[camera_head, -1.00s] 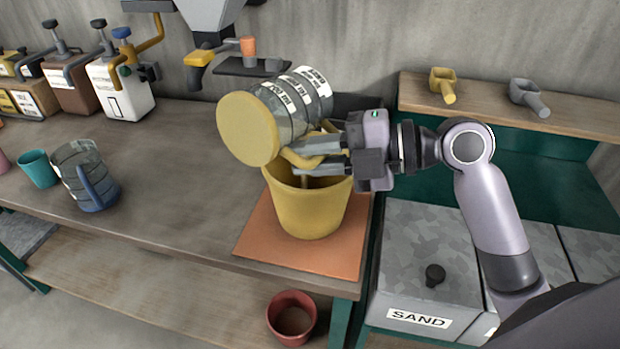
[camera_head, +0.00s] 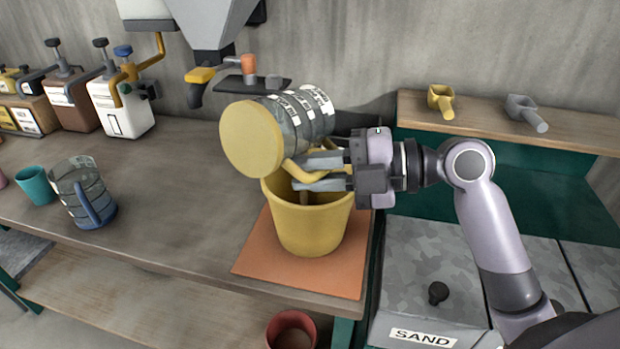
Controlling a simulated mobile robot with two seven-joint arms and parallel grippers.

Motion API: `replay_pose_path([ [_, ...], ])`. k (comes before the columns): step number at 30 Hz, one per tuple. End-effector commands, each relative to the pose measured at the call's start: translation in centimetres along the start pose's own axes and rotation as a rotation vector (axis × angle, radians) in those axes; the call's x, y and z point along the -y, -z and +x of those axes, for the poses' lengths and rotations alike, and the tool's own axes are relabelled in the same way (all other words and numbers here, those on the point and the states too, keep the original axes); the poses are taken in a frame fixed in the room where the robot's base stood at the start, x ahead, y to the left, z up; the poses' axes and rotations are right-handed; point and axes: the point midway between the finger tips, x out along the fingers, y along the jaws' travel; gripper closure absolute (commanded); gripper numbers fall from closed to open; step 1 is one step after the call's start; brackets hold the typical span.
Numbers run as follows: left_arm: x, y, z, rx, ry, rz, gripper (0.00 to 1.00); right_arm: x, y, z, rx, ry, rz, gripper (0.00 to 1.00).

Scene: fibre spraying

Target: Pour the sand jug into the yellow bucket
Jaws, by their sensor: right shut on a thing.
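The sand jug (camera_head: 298,115) is a clear, labelled jug with a yellow base (camera_head: 252,139) and a yellow handle. It is tipped over on its side above the yellow bucket (camera_head: 309,224), its base facing me and to the left. Its mouth is turned away and hidden. My right gripper (camera_head: 300,172) is shut on the jug's yellow handle, just over the bucket's rim. The bucket stands upright on an orange mat (camera_head: 305,267) at the table's right end. A thin brownish strip shows inside the bucket below the gripper; I cannot tell what it is. My left gripper is not in view.
A blue-handled clear jug (camera_head: 83,190) and a teal cup (camera_head: 36,186) stand at the left. A hopper with a yellow lever (camera_head: 200,75) hangs behind the jug. Two scoops lie on the right shelf (camera_head: 480,115). A sand bin (camera_head: 425,280) stands at the right.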

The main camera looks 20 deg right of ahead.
Motion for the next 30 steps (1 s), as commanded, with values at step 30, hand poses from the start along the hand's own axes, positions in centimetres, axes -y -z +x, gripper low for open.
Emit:
replay_pose_path([
  [30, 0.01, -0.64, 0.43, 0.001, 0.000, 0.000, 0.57, -0.17, -0.59, -0.50, -0.030, -0.049, 0.088, 1.00],
])
